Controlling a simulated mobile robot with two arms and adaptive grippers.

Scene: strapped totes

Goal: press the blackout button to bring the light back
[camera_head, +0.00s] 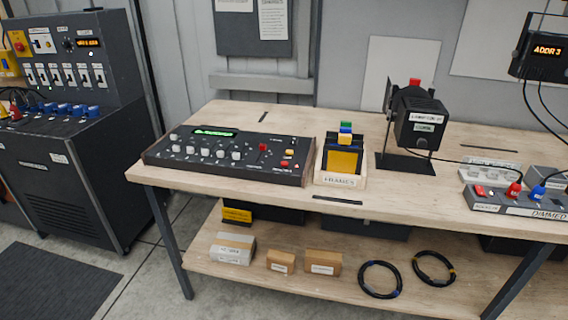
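The lighting console (228,157), a dark sloped box with a green display (214,132), sits on the left part of the wooden workbench. It carries several white fader knobs and one red fader knob (263,147). At its right end are a pale yellow button (289,152) and a small red button (284,164) with a label below it. The label is too small to read, so I cannot tell for certain which one is the blackout button. Neither of my grippers is in view, and nothing covers the console.
A frames holder (341,180) stands right of the console. Beyond it are a black stage lamp (418,120) and a dimmer box (520,202) with red and blue plugs. A dark control rack (62,185) stands left of the workbench (400,207). Floor shows between them.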

